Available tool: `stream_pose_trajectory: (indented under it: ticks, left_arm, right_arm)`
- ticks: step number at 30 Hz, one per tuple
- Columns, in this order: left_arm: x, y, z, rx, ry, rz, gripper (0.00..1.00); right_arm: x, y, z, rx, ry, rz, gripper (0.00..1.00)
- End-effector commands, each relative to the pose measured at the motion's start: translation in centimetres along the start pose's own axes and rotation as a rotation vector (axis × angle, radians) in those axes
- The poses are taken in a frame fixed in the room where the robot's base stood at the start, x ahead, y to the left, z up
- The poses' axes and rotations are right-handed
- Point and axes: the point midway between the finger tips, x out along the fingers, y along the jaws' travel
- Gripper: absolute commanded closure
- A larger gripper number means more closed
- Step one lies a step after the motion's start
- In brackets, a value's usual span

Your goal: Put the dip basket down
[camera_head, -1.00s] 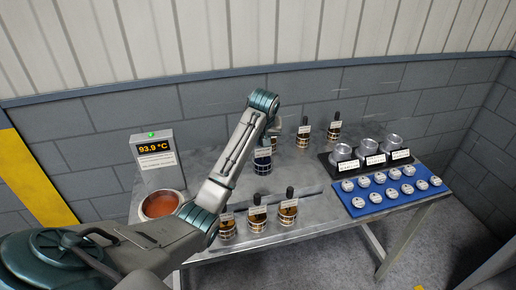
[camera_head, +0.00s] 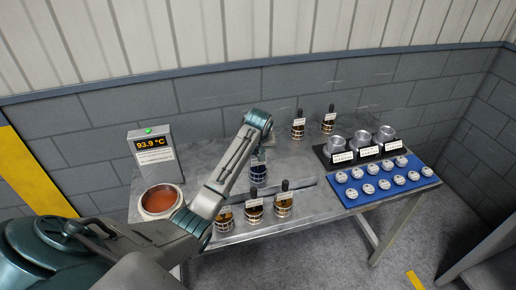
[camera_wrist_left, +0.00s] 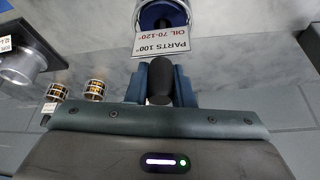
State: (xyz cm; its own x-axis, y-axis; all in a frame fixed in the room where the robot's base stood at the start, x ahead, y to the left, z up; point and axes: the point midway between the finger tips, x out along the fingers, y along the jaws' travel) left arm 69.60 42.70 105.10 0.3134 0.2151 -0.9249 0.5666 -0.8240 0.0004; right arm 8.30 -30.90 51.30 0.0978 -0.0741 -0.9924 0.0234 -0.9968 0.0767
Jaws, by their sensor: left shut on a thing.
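The dip basket (camera_head: 258,176) has dark blue contents, a wire body and a white label. My left gripper (camera_head: 261,151) is above it, shut on its black handle. In the left wrist view the handle (camera_wrist_left: 158,88) is between the fingers, and the basket (camera_wrist_left: 166,14) shows beyond with a label reading "PARTS 100° OIL 70-120°". The basket is upright just behind the grey bar on the metal table (camera_head: 330,205). I cannot tell whether its bottom touches the table. My right gripper is not in view.
Amber baskets stand in a front row (camera_head: 284,205) and at the back (camera_head: 298,128). A copper-coloured bath (camera_head: 160,201) with a 93.9 °C display (camera_head: 152,145) is at left. A blue tray (camera_head: 347,201) of round parts and a black stand (camera_head: 325,158) with metal cups are at right.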

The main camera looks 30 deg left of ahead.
Motion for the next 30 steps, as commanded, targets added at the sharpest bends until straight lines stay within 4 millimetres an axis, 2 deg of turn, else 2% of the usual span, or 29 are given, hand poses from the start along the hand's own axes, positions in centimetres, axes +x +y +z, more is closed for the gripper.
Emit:
stream_pose_trajectory:
  ticks: [2,3,6,14,19,23,30]
  left_arm:
    - [-0.3,0.1,-0.3,-0.001,0.008,0.003,1.00]
    - [0.1,0.0,0.1,0.000,-0.001,0.000,0.77]
    - [0.1,0.0,0.1,0.000,-0.001,0.000,0.57]
    - [0.1,0.0,0.1,0.000,-0.001,0.000,0.57]
    - [-0.8,0.1,0.0,0.000,0.002,0.002,0.57]
    - [-2.9,0.1,0.1,0.000,0.004,0.003,0.57]
    - [-8.1,0.1,0.0,0.000,0.004,0.003,0.57]
  right_arm:
    - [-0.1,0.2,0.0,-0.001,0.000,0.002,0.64]
    - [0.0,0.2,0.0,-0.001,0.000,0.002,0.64]
    - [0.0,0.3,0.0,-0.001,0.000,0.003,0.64]
    - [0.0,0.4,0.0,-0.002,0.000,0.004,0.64]
    - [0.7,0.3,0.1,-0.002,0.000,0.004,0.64]
    - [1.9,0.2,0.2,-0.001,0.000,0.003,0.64]
    - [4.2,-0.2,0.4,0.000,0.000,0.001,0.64]
